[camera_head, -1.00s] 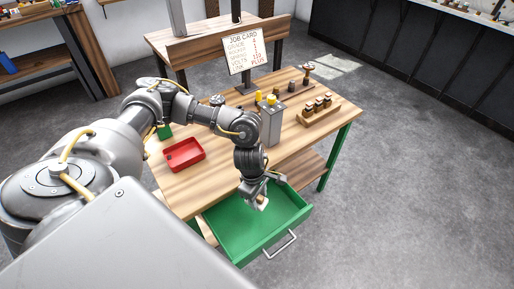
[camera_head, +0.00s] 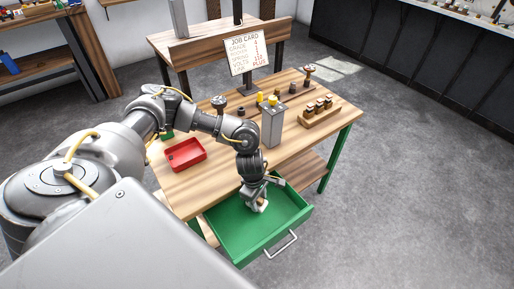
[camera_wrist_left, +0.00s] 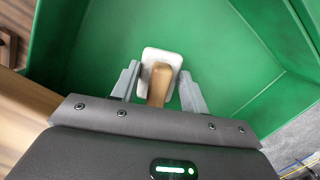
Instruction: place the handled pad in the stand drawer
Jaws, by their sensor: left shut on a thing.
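The handled pad is a white pad with a tan wooden handle. My left gripper (camera_head: 257,200) is shut on it. In the left wrist view the handle (camera_wrist_left: 160,82) lies between the two fingers (camera_wrist_left: 158,88), and the white pad (camera_wrist_left: 162,55) shows beyond them against green. The drawer (camera_head: 283,218) is green, pulled open from the front of the wooden stand, and its visible floor is bare. The pad is inside the drawer's outline, low over the floor; I cannot tell whether it touches. My right gripper is not in view.
On the stand's wooden top (camera_head: 205,187) are a red tray (camera_head: 186,154), a grey box with yellow caps (camera_head: 271,125), a wooden rack of bottles (camera_head: 319,112) and a job card (camera_head: 248,52). The drawer's handle (camera_head: 281,245) sticks out in front.

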